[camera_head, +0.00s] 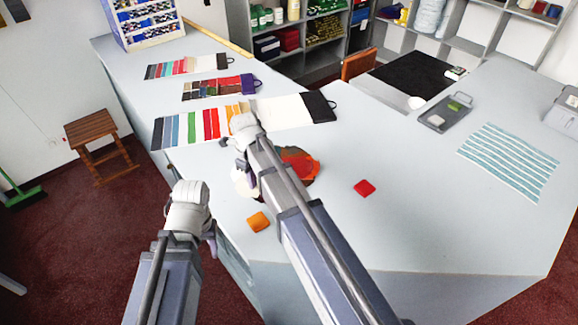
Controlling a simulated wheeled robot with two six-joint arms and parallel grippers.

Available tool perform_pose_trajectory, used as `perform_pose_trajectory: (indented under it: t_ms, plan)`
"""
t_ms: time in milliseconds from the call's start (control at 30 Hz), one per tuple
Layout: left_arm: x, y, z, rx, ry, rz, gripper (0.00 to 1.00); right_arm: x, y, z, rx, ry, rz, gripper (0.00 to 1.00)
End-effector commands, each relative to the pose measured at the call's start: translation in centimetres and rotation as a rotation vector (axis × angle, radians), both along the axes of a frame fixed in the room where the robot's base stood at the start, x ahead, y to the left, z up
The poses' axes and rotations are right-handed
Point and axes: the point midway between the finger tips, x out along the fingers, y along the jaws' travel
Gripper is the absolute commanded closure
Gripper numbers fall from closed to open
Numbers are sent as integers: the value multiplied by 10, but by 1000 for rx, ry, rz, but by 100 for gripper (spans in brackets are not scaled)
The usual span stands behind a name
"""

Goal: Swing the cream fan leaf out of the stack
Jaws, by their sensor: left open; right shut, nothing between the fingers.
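A fan stack of coloured leaves (302,164) lies on the counter, with orange, red and brown parts showing right of my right arm. A cream-white leaf part (240,183) shows left of that arm; the arm hides the middle of the stack, so I cannot tell how the leaves join. My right gripper (227,143) is shut and empty, beyond the stack near the largest swatch card. My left gripper (211,232) is open and empty at the counter's near left edge, left of and nearer than the stack; its fingers are mostly hidden.
Three swatch cards lie behind, the largest (285,111) closest to the stack. An orange block (259,222) and a red block (364,188) lie nearby. A grey tray (444,113) and a striped sheet (510,160) are at right. The right front counter is clear.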

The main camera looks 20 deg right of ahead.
Motion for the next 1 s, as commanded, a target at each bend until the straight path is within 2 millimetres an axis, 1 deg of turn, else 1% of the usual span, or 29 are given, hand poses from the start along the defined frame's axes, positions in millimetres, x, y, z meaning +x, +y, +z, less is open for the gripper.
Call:
perform_pose_trajectory:
  t_ms: [133, 300, 400, 733, 900, 1000]
  plan:
    - [0, 0, 0, 0, 0, 0, 50, 4, 2, 0, 0, 0, -29, 100]
    - [0, 0, 0, 0, 0, 0, 50, 15, 9, 0, 0, 0, -132, 100]
    - [0, 0, 0, 0, 0, 0, 50, 18, 11, 0, 0, 0, -171, 100]
    - [0, 0, 0, 0, 0, 0, 50, 18, 12, 0, 0, 0, -188, 100]
    - [0, 0, 0, 0, 0, 0, 50, 27, 16, 0, 0, 0, -257, 100]
    - [0, 0, 1, 0, 0, 0, 50, 24, 15, 1, 0, 0, -252, 100]
